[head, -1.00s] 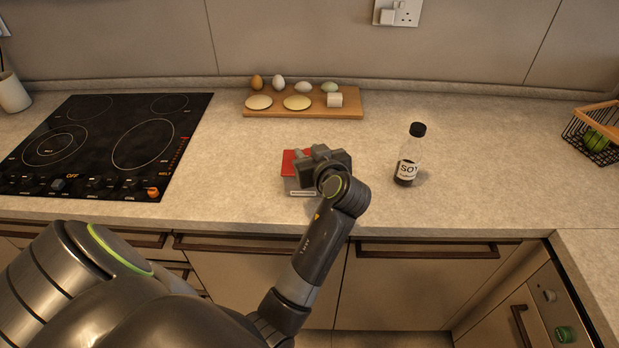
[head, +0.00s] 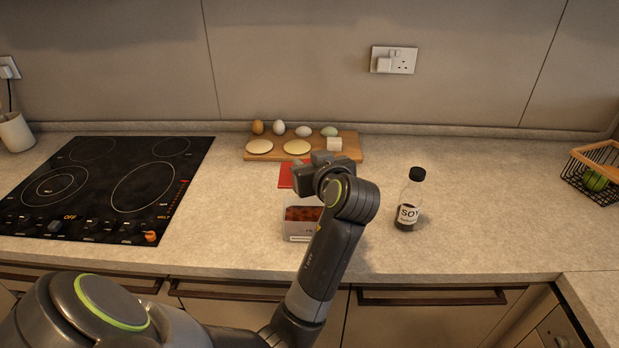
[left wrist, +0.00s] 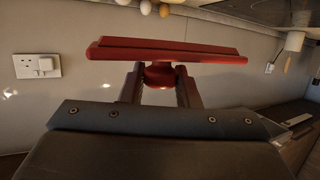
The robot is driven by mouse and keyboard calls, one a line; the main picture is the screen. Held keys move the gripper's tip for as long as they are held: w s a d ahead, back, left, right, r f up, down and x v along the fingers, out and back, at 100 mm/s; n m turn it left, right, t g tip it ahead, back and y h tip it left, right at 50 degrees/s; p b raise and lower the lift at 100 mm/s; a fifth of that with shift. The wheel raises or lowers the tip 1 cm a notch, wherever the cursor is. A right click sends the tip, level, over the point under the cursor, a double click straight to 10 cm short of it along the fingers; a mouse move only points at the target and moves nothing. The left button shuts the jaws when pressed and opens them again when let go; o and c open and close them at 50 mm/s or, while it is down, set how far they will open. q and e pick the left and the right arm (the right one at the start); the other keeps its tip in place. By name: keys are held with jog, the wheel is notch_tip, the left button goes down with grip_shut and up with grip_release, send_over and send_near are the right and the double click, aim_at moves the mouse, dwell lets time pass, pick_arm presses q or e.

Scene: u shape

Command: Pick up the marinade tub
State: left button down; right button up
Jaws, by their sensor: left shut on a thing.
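The marinade tub (head: 298,238) stands on the counter in the head view, a pale box with its top open and dark reddish contents showing. My arm hides its right side. My left gripper (head: 308,178) is above and behind the tub, shut on the red lid (head: 289,176). The lid is raised clear of the tub. In the left wrist view the lid (left wrist: 168,50) spans the top, with its round knob (left wrist: 160,75) between my two fingers. My right gripper is not in view.
A wooden board (head: 350,153) with several eggs, two pale discs and a white block lies behind the gripper. A soy bottle (head: 409,203) stands right of the tub, and a black hob (head: 105,187) lies left. A wire basket (head: 597,175) stands far right.

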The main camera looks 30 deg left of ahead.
pick_arm(q)
jog(key=shift+r, duration=0.2)
jog(key=shift+c, duration=2.2)
grip_release()
